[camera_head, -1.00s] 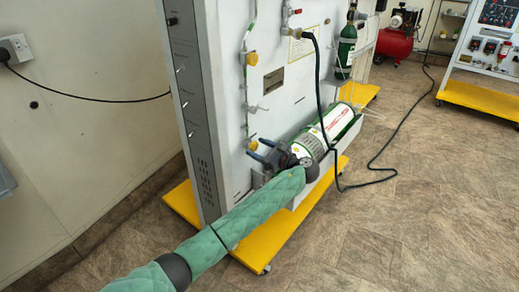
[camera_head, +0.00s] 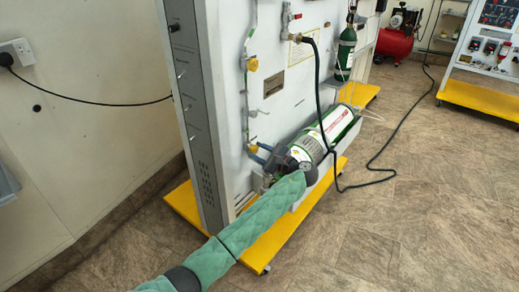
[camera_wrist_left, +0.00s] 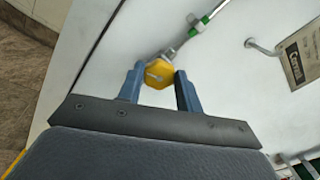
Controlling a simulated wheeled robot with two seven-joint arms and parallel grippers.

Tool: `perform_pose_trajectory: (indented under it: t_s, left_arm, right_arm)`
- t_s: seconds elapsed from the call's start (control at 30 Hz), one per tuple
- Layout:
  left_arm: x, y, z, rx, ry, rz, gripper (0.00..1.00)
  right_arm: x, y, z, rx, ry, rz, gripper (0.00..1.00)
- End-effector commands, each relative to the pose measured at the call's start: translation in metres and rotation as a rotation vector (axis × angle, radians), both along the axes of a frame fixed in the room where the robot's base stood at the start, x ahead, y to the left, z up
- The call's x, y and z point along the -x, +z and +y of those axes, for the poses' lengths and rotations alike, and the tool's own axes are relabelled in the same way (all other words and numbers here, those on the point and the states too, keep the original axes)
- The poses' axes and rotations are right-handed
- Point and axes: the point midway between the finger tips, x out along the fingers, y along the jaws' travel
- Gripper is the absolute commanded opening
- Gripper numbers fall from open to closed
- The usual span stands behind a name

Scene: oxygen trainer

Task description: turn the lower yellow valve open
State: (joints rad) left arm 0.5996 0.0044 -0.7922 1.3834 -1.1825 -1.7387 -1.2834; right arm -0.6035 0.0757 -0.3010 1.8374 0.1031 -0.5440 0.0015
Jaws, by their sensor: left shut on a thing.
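The lower yellow valve (camera_head: 252,149) is on the front of the light grey trainer panel, near its lower left. My left gripper (camera_head: 260,153) reaches it from the front, with its blue fingers at the valve. In the left wrist view the yellow knob (camera_wrist_left: 158,74) sits between the two blue fingertips of the left gripper (camera_wrist_left: 158,78), which is shut on it. A white mark shows on the knob's face. A pipe with a green band leads up from the valve. My right gripper is not in view.
An upper yellow valve (camera_head: 252,65) is higher on the same pipe. A green and white oxygen cylinder (camera_head: 328,132) lies right of my left wrist, with a black hose (camera_head: 318,95) near it. The trainer stands on a yellow base (camera_head: 262,242). Floor to the right is mostly clear.

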Motion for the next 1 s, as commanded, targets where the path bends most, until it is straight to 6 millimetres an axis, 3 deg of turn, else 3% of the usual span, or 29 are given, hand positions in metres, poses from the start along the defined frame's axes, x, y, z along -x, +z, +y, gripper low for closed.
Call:
perform_pose_trajectory:
  t_s: [0.23, 0.57, 0.6, 0.7, 1.0]
  left_arm:
    - [0.0007, -0.0004, 0.0001, 0.082, 0.001, -0.111, 0.12]
    - [0.0006, -0.0008, 0.0004, 0.088, 0.001, -0.123, 0.12]
    - [0.0006, -0.0008, 0.0004, 0.088, 0.001, -0.122, 0.39]
    - [0.0006, -0.0008, 0.0004, 0.088, 0.001, -0.122, 0.57]
    - [0.0008, -0.0007, 0.0000, 0.088, 0.000, -0.121, 0.57]
  right_arm:
    - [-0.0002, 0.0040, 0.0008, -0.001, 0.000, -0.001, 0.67]
    - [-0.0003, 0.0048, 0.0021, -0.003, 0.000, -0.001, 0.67]
    - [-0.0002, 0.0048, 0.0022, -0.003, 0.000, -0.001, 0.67]
    - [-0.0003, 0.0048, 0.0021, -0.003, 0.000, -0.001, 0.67]
    - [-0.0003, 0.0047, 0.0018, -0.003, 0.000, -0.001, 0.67]
